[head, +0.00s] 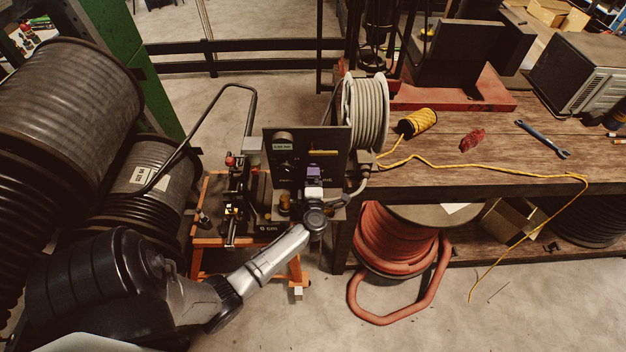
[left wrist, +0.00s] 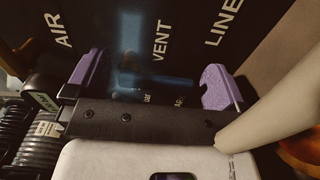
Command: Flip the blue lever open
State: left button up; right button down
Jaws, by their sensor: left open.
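A dark panel (head: 291,163) stands upright on the hose crimper in the head view. My left gripper (head: 313,170), with purple fingers, is in front of its lower middle. In the left wrist view the open purple fingers (left wrist: 154,68) face the panel (left wrist: 185,25), lettered AIR, VENT and LINE. A dim, blurred blue shape (left wrist: 152,80) shows between the fingers, below VENT; it appears to be the blue lever, and I cannot tell its exact position or whether a finger touches it. In the head view the gripper hides that spot. My right gripper is not in view.
A yellow handle (head: 323,152) is on the panel above my gripper. A pale, curved hose-like piece (left wrist: 275,95) runs close to the right finger in the left wrist view.

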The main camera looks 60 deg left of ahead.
pick_arm(q)
jog(key=v, duration=1.3)
jog(key=shift+s+d+b, duration=0.2)
jog(key=shift+d+b, duration=0.15)
